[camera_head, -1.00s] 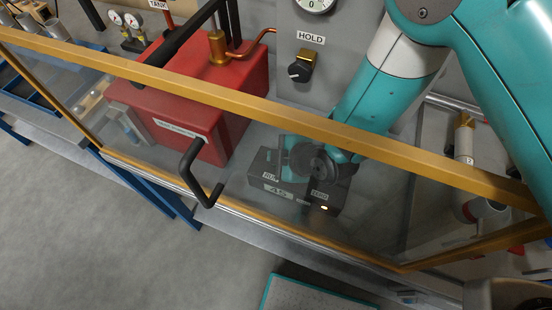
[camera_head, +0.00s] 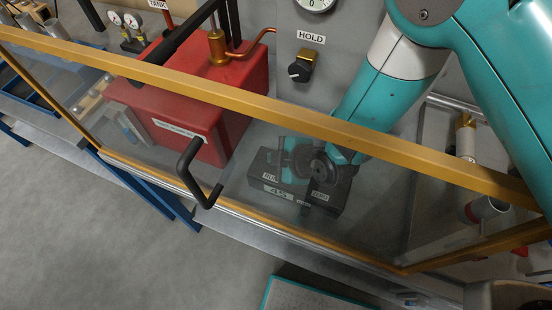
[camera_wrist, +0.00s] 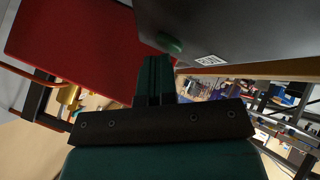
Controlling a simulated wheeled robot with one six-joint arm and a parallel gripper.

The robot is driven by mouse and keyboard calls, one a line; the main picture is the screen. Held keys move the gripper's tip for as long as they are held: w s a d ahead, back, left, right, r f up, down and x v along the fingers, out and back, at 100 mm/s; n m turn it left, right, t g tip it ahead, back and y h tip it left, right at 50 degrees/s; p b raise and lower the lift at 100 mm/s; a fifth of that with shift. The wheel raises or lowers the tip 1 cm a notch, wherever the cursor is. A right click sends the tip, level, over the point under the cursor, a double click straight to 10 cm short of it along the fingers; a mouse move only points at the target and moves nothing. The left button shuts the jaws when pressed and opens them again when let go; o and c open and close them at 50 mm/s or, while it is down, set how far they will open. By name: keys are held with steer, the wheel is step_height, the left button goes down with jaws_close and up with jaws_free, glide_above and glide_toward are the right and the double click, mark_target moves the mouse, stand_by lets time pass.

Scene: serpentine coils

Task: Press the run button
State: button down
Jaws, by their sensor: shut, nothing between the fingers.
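A dark box (camera_head: 333,200) with a RUN label (camera_head: 270,177), a display reading 45 (camera_head: 278,192) and a ZERO label (camera_head: 320,196) sits on the bench behind a clear pane. My gripper (camera_head: 287,172) is over the RUN side of the box, its tips hard to make out in the head view. In the wrist view my shut, empty fingers (camera_wrist: 154,62) point at the box (camera_wrist: 235,25). A round green button (camera_wrist: 168,42) on its face is right beside the fingertips. I cannot tell whether they touch. A white label (camera_wrist: 211,60) is nearby, unreadable.
A clear pane in an orange frame (camera_head: 230,95) with a black handle (camera_head: 190,170) stands between the head camera and the box. A red tank (camera_head: 215,130) is left of the box. A HOLD knob (camera_head: 300,70) is on the grey panel behind.

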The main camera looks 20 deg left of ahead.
steer(key=shift+r+p, duration=0.4)
steer(key=shift+r, duration=0.45)
steer(key=shift+r+p, duration=1.4)
steer(key=shift+r, duration=1.1)
